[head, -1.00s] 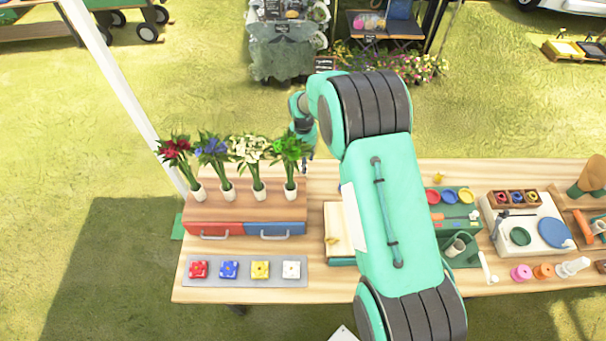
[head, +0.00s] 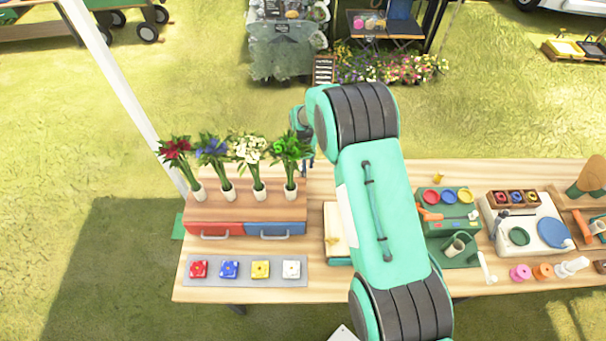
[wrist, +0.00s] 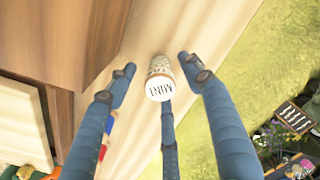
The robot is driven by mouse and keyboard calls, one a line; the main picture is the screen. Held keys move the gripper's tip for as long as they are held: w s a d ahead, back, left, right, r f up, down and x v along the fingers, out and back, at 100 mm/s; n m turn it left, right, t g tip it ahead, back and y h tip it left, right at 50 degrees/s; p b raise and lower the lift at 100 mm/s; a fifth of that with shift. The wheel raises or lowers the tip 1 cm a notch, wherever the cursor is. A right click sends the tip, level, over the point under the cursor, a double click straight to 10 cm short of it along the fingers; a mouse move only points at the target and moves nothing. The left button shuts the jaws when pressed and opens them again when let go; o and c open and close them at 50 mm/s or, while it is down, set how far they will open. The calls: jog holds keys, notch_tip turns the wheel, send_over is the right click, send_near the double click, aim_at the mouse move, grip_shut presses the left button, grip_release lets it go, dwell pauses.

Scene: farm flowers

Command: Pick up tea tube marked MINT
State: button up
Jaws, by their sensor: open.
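The tea tube (wrist: 160,88) shows in the wrist view with MINT on its round white end and a speckled side. It stands on the pale wooden table (wrist: 140,45), close to the table's edge. My gripper (wrist: 157,64) is open, its blue fingers on the left and right of the tube with gaps on both sides. A third blue finger reaches up from below to near the tube's white end. I cannot tell how deep the tube sits between the fingers. In the head view the tube cannot be made out, and my arm hides most of the gripper.
A wooden drawer box (head: 235,208) with several flower vases stands left of my arm; its brown side (wrist: 70,40) is close on the left in the wrist view. Coloured blocks lie on a grey tray (head: 215,281) in front. Green boxes (head: 455,212) stand right. Grass lies beyond the table.

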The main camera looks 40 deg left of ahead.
dwell(0.5)
jog(key=c, duration=1.2)
jog(key=shift+c, duration=0.2)
jog(key=shift+r, duration=0.15)
jog(key=shift+r, duration=4.9)
